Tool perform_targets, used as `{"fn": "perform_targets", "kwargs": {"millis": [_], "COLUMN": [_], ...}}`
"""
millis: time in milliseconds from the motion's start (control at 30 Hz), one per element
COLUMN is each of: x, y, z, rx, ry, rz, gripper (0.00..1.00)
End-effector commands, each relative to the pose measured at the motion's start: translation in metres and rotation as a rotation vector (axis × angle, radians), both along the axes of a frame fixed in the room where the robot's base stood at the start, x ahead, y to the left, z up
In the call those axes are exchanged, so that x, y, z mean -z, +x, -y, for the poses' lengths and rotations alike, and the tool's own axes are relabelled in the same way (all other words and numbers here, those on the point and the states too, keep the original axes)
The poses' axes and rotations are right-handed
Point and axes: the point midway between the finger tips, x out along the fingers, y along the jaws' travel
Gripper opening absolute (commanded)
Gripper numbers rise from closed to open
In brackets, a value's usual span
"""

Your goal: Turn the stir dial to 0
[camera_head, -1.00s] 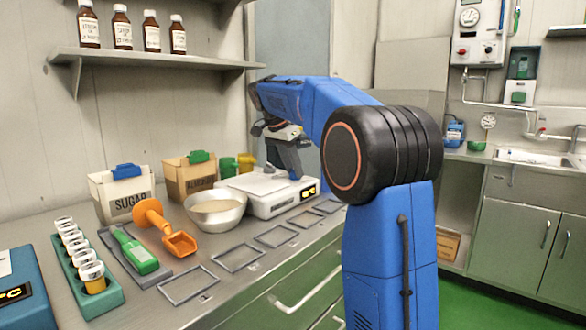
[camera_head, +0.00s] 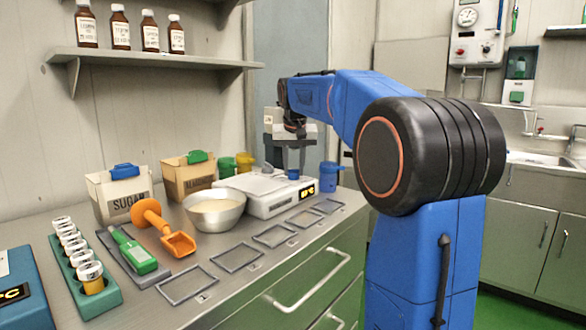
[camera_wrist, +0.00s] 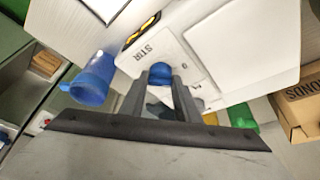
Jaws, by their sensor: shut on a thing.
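The stir dial (camera_wrist: 160,73) is a blue knob on the white machine (camera_head: 265,207), beside the printed word STIR. It also shows in the head view as a small blue spot (camera_head: 293,174) under my gripper (camera_head: 292,160). In the wrist view my gripper (camera_wrist: 160,82) has one grey finger on each side of the dial and is shut on it. The dial's pointer and most scale marks are hidden or too small to read. The machine's display (camera_head: 307,191) shows yellow characters that I cannot read.
A blue cup (camera_head: 331,177) stands right of the dial, close to my fingers. A steel bowl (camera_head: 214,222) and an almond box (camera_head: 188,180) stand to the left. Empty frames (camera_head: 237,258) lie along the counter's front edge.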

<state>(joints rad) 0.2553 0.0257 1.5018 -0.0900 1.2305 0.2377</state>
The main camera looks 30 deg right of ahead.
Motion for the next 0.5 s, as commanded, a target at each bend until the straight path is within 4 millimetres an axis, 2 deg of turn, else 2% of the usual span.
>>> {"fn": "perform_targets", "kwargs": {"millis": [200,500], "x": [-0.0002,0.0003], "y": [-0.0009,-0.001], "z": [0.0025,0.0032], "rx": [-0.183,-0.365], "ry": [0.001,0.001], "rz": [0.0,-0.002], "gripper": [0.06,0.06]}}
